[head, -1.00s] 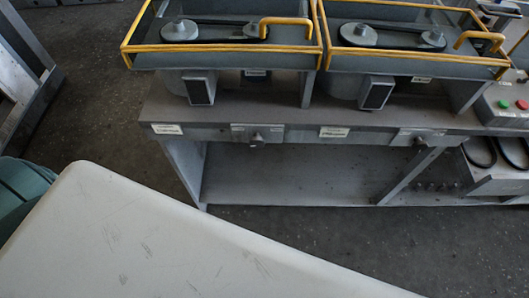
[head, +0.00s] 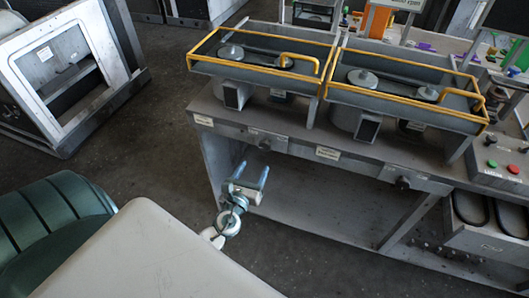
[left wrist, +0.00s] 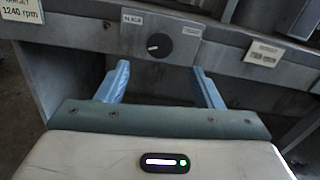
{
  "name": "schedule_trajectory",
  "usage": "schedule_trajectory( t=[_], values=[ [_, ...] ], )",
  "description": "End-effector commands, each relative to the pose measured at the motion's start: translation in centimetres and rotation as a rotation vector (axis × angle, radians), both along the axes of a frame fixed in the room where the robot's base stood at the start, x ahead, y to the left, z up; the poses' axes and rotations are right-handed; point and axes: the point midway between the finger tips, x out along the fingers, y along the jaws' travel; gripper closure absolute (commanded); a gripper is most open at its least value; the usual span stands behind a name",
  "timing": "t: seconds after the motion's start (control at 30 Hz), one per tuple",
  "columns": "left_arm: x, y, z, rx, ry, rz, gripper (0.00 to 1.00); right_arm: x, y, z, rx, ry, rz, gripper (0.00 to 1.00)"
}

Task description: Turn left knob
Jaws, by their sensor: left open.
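The left knob (head: 265,143) is a small dark knob on the front panel of the grey bench, below the left belt unit. In the left wrist view the knob (left wrist: 159,44) is round and black with a pale pointer mark. My left gripper (head: 252,169) is in front of the bench, below the knob in the head view. In the left wrist view its two blue fingers (left wrist: 160,68) are spread apart and empty, with the knob beyond and between them. They appear apart from the knob. My right gripper is in neither view.
A second knob (head: 402,183) is further right on the same panel. Yellow-railed belt units (head: 264,52) stand on the bench (head: 225,116). Red and green buttons (head: 502,166) are on the right. A white-framed stand (head: 60,65) is at left. Dark floor (head: 165,135) lies between.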

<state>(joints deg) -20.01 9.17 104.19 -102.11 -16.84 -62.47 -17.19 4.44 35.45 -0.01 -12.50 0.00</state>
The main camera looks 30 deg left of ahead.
Motion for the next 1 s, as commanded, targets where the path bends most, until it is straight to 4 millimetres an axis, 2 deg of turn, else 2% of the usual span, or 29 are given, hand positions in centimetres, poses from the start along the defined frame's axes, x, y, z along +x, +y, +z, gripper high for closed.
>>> schedule_trajectory(
  t=[0.2,0.5,0.67,0.9,1.0],
  values=[
    [4.1,1.0,0.4,-0.004,-0.002,0.001,0.4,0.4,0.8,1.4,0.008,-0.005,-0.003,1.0],
    [8.4,2.0,0.1,-0.005,0.0,0.001,0.4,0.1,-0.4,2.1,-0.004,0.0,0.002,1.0],
    [9.1,2.2,0.0,-0.005,0.001,0.001,0.4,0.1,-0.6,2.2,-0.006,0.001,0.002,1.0],
    [9.2,2.2,0.0,-0.005,0.001,0.001,0.4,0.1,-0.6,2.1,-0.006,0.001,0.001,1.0],
    [9.1,2.2,0.0,-0.005,0.001,0.001,0.57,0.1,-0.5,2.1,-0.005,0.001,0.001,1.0]
  ],
)
